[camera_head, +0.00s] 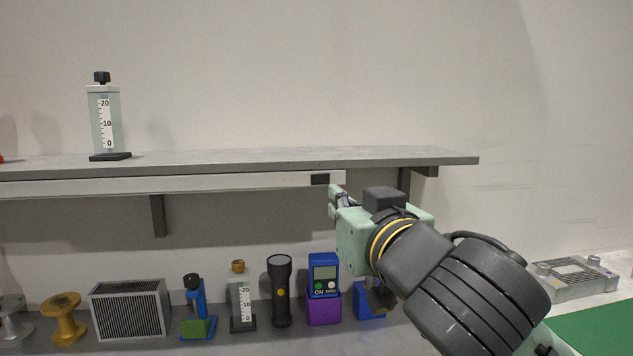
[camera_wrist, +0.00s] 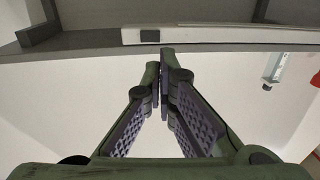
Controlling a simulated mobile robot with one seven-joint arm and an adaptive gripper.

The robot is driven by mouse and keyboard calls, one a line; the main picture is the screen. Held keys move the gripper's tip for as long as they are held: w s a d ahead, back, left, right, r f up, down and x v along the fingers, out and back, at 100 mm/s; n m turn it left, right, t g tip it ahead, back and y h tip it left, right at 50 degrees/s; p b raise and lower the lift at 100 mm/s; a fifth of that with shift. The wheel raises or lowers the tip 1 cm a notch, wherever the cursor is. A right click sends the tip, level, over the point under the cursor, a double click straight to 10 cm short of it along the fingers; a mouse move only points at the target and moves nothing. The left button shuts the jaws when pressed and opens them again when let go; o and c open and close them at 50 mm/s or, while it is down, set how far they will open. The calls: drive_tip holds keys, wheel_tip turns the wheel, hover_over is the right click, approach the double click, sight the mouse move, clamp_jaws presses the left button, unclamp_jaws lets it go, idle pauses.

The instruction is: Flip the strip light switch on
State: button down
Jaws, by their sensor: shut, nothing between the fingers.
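The strip light (camera_head: 200,184) is a long pale bar fixed under the front edge of the grey shelf. Its switch (camera_head: 320,179) is a small dark rectangle near the bar's right end. In the wrist view the strip light (camera_wrist: 230,35) runs across the top, with the dark switch (camera_wrist: 150,36) near its left end. My gripper (camera_head: 335,192) is just below and right of the switch in the head view. In the wrist view my gripper (camera_wrist: 160,62) is shut and empty, its fingertips close below the switch. Whether they touch the bar I cannot tell.
The shelf (camera_head: 300,158) has brackets below it and a graduated cylinder (camera_head: 104,120) on top at left. Below stand a black flashlight (camera_head: 280,290), a blue meter (camera_head: 323,275) on a purple block, a ribbed box (camera_head: 130,310) and other items. A grey fixture (camera_head: 575,278) lies right.

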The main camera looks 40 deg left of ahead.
sight(312, 180)
drive_tip(key=p+x, duration=0.3)
drive_tip(key=x, duration=0.8)
drive_tip(key=shift+a+r, duration=0.1)
drive_tip(key=shift+w+a+p, duration=0.3)
drive_tip(key=shift+a+p, duration=0.05)
drive_tip(key=shift+a, duration=0.05)
drive_tip(key=shift+a, duration=0.1)
drive_tip(key=shift+a+f+t+b, duration=0.25)
drive_tip(key=shift+t+b, duration=0.05)
drive_tip(key=shift+b, duration=0.05)
drive_tip(key=shift+w+r+m+h, duration=0.1)
drive_tip(key=shift+w+m+h, duration=0.05)
drive_tip(key=shift+m+h, duration=0.15)
